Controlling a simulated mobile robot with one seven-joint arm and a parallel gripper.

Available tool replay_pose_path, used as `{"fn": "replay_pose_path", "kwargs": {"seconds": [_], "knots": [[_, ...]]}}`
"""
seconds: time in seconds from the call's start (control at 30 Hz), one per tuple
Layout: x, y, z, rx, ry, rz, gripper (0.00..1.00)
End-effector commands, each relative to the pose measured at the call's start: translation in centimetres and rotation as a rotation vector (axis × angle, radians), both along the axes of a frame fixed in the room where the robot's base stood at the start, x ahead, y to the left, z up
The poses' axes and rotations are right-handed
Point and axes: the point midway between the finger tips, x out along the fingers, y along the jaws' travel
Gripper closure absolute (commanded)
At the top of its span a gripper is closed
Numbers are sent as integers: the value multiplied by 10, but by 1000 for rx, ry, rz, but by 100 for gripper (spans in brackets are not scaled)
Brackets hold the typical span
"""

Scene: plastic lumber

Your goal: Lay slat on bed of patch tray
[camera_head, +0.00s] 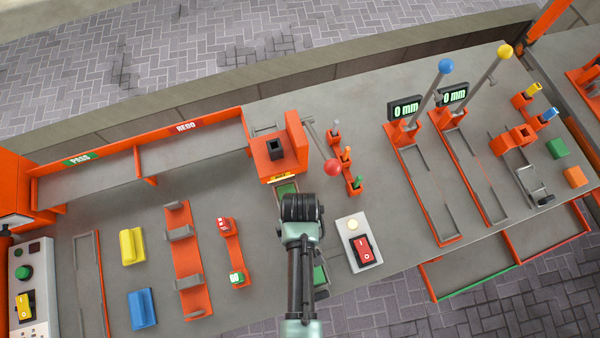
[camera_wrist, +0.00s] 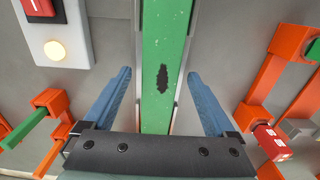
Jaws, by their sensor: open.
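A long green slat (camera_wrist: 165,40) with a dark rough blotch lies between thin grey rails (camera_wrist: 138,45) directly below my gripper (camera_wrist: 160,76) in the wrist view. My gripper is open. Its two blue fingers stand apart, one on each side of the slat, and do not visibly touch it. In the head view my gripper (camera_head: 301,207) hides the slat's middle. Green shows above it (camera_head: 287,189) and below it (camera_head: 320,274), near the orange press-like station (camera_head: 272,163). No tray in view bears a readable patch label, so I cannot tell which one is the patch tray.
A white switch box (camera_head: 357,243) and upright tools in orange holders (camera_head: 346,160) stand right of my gripper. An orange stand (camera_head: 234,255) with red and green ends is on the left. Further left are an orange cradle (camera_head: 187,265) and yellow and blue blocks.

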Motion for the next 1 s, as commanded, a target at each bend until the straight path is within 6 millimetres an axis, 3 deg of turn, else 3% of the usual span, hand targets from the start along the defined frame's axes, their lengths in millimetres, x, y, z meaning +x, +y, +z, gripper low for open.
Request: {"fn": "replay_pose_path", "kwargs": {"seconds": [0.27, 0.7, 1.0], "knots": [[0, 0, 18, 0, -3, 0, 9], [1, 0, 103, 0, -4, 0, 9], [0, 0, 129, 0, -1, 0, 9]]}}
